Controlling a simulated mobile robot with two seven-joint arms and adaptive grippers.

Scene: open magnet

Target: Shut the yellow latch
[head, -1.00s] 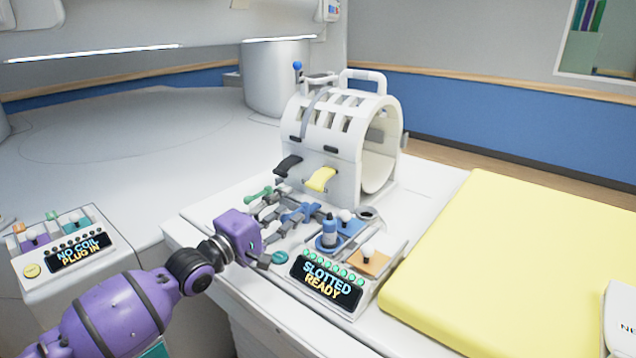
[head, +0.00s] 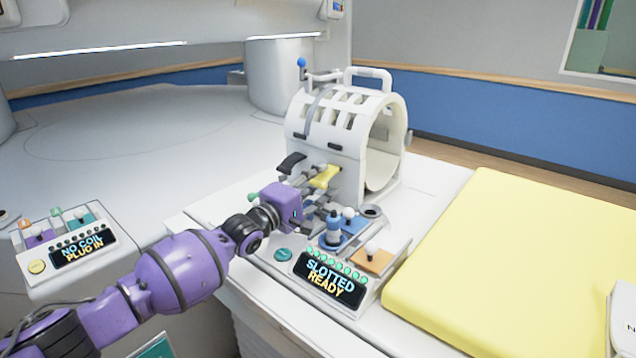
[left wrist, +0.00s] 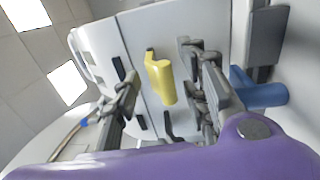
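The yellow latch (head: 325,176) sticks out from the lower side of the white slotted coil (head: 335,120). My left gripper (head: 316,190) is right in front of the latch. Its grey fingers are spread, one on each side of the latch in the left wrist view, and hold nothing. Whether a finger touches the latch I cannot tell. In the head view the fingers partly cover the area below the latch. My right gripper is not in view.
A control panel (head: 335,280) reading "SLOTTED READY" with a blue plug (head: 333,232) stands close below my gripper. A yellow pad (head: 480,260) lies to the right. A second panel (head: 82,251) stands at left.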

